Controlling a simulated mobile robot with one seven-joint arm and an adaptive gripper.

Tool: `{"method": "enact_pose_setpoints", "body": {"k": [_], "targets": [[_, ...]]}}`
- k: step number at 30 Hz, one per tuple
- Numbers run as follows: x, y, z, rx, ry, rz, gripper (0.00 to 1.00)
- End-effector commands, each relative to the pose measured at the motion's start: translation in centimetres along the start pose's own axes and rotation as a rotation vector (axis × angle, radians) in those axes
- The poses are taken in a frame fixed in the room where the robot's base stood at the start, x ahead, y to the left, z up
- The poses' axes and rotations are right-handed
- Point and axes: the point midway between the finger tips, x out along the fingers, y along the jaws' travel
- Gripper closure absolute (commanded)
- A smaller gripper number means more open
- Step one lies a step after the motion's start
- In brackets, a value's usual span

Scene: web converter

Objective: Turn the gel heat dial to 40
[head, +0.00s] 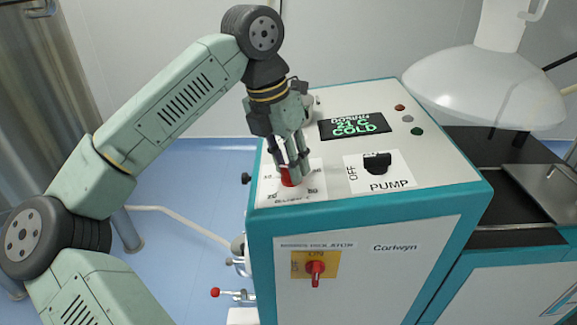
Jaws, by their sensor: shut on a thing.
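The gel heat dial is a red knob (289,178) on a white scale plate (268,189) at the left of the machine's top panel. Some scale marks show around it, including 20 and 80; other marks are partly covered or too small to read surely. My gripper (291,171) points down from above and is shut on the red knob. The fingers hide much of the knob, so its pointer setting cannot be told. The display (355,125) shows green text, with "21 C" and "COLD" readable and the top line less clear.
A black pump knob (377,162) stands right of the dial, beside an OFF mark. A red-handled isolator switch (316,268) is on the front face. Small indicator lamps (408,118) sit at the panel's right. A white hopper (487,85) and dark machine bed stand to the right.

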Motion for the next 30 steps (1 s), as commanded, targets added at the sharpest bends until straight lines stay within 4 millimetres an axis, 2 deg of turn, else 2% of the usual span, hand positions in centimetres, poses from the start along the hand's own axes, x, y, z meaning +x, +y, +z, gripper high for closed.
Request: {"method": "enact_pose_setpoints", "body": {"k": [30], "targets": [[0.00,0.01,0.01,0.927,0.000,-0.076,0.97]]}}
